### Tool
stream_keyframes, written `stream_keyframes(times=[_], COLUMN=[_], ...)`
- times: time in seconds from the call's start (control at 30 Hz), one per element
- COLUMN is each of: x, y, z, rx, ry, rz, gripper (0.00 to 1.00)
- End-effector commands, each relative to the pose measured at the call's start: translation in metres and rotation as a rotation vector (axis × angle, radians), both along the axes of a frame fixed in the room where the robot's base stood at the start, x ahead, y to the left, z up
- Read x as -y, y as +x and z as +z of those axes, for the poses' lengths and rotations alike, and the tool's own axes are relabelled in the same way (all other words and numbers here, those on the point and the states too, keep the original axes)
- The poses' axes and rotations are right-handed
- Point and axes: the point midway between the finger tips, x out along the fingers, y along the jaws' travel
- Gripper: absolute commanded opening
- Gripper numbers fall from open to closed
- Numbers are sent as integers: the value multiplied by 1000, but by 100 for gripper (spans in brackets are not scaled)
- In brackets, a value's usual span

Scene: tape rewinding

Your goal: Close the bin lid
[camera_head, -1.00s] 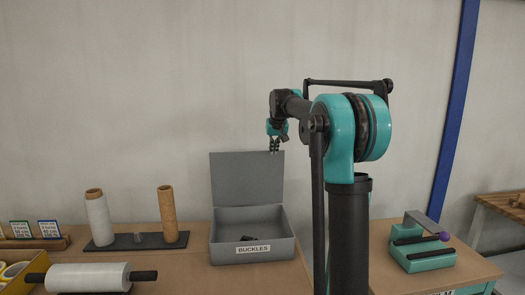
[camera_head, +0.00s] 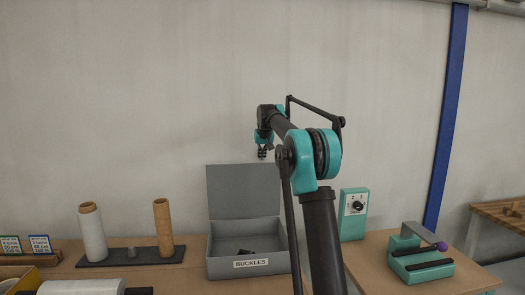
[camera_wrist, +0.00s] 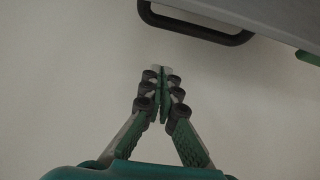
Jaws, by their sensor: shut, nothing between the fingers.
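The grey bin (camera_head: 250,264) labelled BUCKLES stands on the table with its lid (camera_head: 240,192) open and upright at the back. A few small dark items lie inside it. My gripper (camera_head: 262,155) is shut and empty, just above the top edge of the lid in the head view. How far it is from the lid in depth I cannot tell. In the wrist view my gripper (camera_wrist: 162,72) has its fingertips together. A grey panel edge with a dark handle (camera_wrist: 200,30) shows at the top right of that view, apart from the fingertips.
Left of the bin, a white roll (camera_head: 92,233) and a brown roll (camera_head: 163,229) stand on a dark base. Another white roll (camera_head: 82,288) lies in front. Right of my arm are a teal box with a dial (camera_head: 354,214) and a teal device (camera_head: 418,256).

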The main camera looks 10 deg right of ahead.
Motion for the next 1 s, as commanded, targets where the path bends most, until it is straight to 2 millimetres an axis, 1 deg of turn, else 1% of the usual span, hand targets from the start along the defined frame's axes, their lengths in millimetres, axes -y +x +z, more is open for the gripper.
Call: stream_keyframes(times=[0.07, 0.1, 0.3, 0.5, 1.0], x=[0, 0, 0, 0, 1], y=[8, 1, -19, -30, -34], z=[-11, -10, -16, -19, -19], rx=[0, 0, 0, 0, 4], ry=[0, 0, 0, 0, 0], rz=[0, 0, 0, 0, 0], gripper=[0, 0, 0, 0, 0])
